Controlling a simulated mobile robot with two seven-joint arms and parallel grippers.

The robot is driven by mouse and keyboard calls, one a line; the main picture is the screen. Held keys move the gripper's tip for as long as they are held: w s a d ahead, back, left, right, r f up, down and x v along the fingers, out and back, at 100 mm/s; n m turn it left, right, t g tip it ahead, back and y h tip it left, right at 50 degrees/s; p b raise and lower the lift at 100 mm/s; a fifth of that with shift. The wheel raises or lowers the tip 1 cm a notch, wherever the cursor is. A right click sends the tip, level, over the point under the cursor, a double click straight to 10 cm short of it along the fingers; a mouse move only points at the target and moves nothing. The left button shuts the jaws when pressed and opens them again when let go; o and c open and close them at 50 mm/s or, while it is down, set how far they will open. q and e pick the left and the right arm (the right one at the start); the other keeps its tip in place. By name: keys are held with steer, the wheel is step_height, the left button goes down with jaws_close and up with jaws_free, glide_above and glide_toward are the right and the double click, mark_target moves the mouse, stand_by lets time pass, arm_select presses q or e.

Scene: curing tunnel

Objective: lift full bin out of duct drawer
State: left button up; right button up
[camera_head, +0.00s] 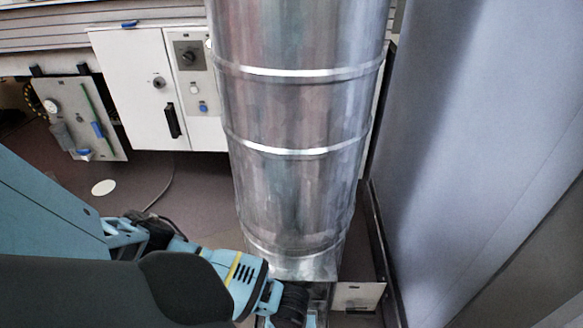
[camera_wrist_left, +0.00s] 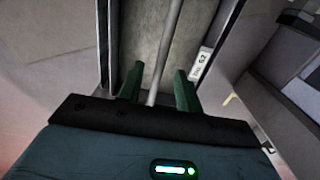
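My left arm comes in from the left in the head view. Its wrist (camera_head: 290,303) is low at the foot of the shiny metal duct (camera_head: 295,110), and its fingers cannot be made out there. In the left wrist view my left gripper (camera_wrist_left: 158,80) is open, with its two green fingers apart. A thin grey bar (camera_wrist_left: 168,45) runs between them, with a gap visible on each side. Behind the bar is a grey surface (camera_wrist_left: 146,35) between dark edges, possibly the bin or drawer; I cannot tell which. Its contents are not visible. My right gripper is not in view.
A white label (camera_wrist_left: 200,64) is beside the right finger. A white control cabinet (camera_head: 145,85) stands behind, left of the duct. A tall grey-blue panel (camera_head: 470,130) closes off the right. Open floor (camera_head: 190,200) lies left of the duct.

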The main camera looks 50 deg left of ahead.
arm_select(q)
steer(key=shift+a+f+b, duration=0.2)
steer(key=shift+f+b, duration=1.35)
steer(key=shift+f, duration=0.75)
steer(key=shift+w+f, duration=0.1)
steer(key=shift+f, duration=0.2)
steer(key=shift+r, duration=0.1)
steer(key=c, duration=0.7)
jaws_close()
